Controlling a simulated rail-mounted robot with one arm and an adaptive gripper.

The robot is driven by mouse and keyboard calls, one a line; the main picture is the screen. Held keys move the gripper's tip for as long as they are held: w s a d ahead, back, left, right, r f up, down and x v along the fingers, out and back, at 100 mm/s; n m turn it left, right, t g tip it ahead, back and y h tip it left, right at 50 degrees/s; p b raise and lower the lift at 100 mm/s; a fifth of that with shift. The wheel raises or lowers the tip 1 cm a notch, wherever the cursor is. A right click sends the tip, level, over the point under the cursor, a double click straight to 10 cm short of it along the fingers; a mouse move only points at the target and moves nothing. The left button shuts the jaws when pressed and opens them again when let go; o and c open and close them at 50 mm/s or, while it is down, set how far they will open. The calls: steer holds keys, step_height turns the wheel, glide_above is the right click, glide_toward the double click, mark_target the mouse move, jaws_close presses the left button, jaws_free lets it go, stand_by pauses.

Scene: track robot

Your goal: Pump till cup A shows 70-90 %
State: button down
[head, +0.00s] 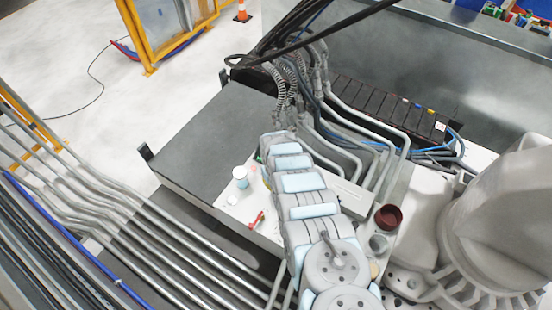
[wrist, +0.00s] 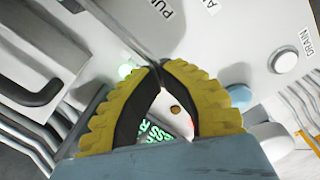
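My gripper (wrist: 160,68) has yellow ribbed fingers with black pads, and their tips meet with nothing visible held between them. It is over a pale panel (wrist: 215,35) with labels that partly read "PU", "A" and "DRAIN". A green glow (wrist: 125,71) shows just left of the fingertips; whether they touch a button there I cannot tell. A round white button (wrist: 285,61) sits by the DRAIN label. In the head view a small white cup (head: 240,173) with a bluish lower part stands on the white panel (head: 231,212). No cup letter or fill reading is legible. My arm hides the gripper there.
A red-handled part (head: 256,220) lies on the panel near a small white round piece (head: 231,201). A dark red cup (head: 388,218) stands right of my arm. Pipes (head: 150,215) run along the left. In the wrist view a blue round cap (wrist: 237,74) is close to the right finger.

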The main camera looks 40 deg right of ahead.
steer(key=shift+r, duration=0.1)
steer(key=shift+r+p, duration=2)
steer(key=shift+p, duration=0.1)
steer(key=shift+f, duration=0.2)
steer(key=shift+r+p, duration=0.4)
steer(key=shift+p, duration=0.05)
steer(key=shift+f, duration=0.2)
stand_by(0.8)
stand_by(0.3)
